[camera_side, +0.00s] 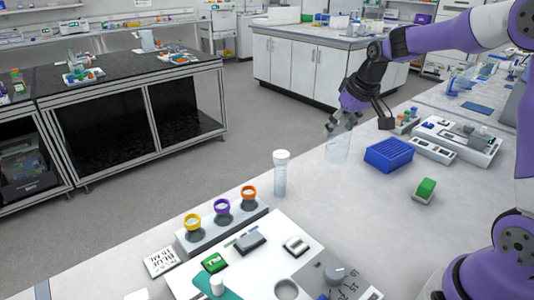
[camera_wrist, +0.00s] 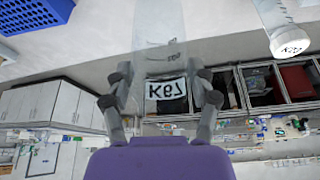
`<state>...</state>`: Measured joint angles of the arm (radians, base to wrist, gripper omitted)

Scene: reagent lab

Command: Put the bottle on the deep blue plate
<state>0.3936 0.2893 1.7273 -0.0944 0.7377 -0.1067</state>
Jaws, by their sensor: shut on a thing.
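My gripper (camera_side: 340,122) is shut on a clear, see-through bottle (camera_side: 337,150), which hangs roughly upright below the fingers near the bench's far edge. In the wrist view the bottle (camera_wrist: 160,45) sits between both fingers (camera_wrist: 162,92), with a dark-lettered label facing the camera. I cannot tell whether its base touches the bench. The deep blue plate (camera_side: 388,155), a block with a grid of holes on top, rests on the bench just right of the bottle. It also shows at the wrist view's upper left (camera_wrist: 35,14).
A white-capped clear bottle (camera_side: 281,175) stands left of my gripper. A green-topped block (camera_side: 425,190) lies right of the blue plate. White instruments (camera_side: 455,140) stand behind it. A rack with coloured rings (camera_side: 222,215) is at the front left. Bench between them is clear.

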